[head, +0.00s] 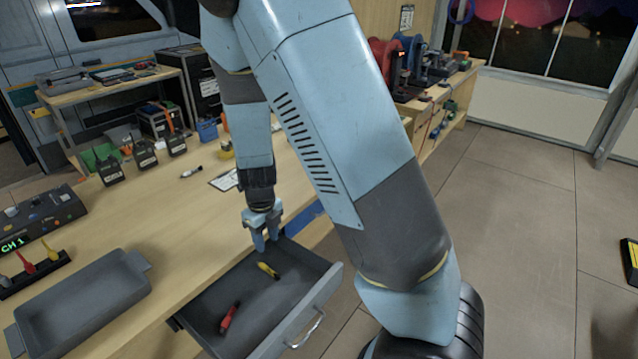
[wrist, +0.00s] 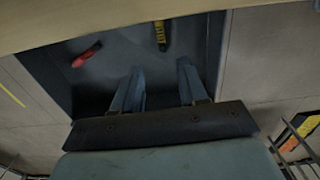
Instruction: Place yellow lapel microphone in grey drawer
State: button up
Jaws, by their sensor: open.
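The grey drawer (head: 312,268) is pulled out from the wooden bench, and it fills the middle of the wrist view (wrist: 115,60). The yellow lapel microphone (head: 268,270) lies inside on the drawer floor, near the bench side; it also shows in the wrist view (wrist: 161,36). A red microphone (head: 229,317) lies in the drawer apart from it, also in the wrist view (wrist: 86,55). My gripper (head: 266,248) is open and empty above the drawer, close to the yellow microphone, with its fingertips (wrist: 160,75) apart and touching neither microphone.
A grey tray (head: 75,345) stands on the bench at left, beside a black rack (head: 35,272) with red and yellow microphones. A control box (head: 40,215) and several radios (head: 110,170) stand behind. The bench top (head: 185,235) between tray and drawer is clear.

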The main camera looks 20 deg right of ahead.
jog(key=s+d+r+n+t+y, duration=0.15)
jog(key=d+r+n, duration=0.25)
jog(key=r+n, duration=0.45)
jog(key=s+d+r+n+t+y, duration=0.1)
jog(key=s+d+r+n, duration=0.4)
jog(key=r, duration=0.7)
jog(key=s+d+r+n+t+h, duration=0.2)
jog(key=s+d+r+n, duration=0.5)
jog(key=s+r+n, duration=0.5)
jog(key=n+t, duration=0.1)
jog(key=n, duration=0.2)
jog(key=shift+w+d+r+n+h, duration=0.1)
jog(key=shift+n+h, duration=0.15)
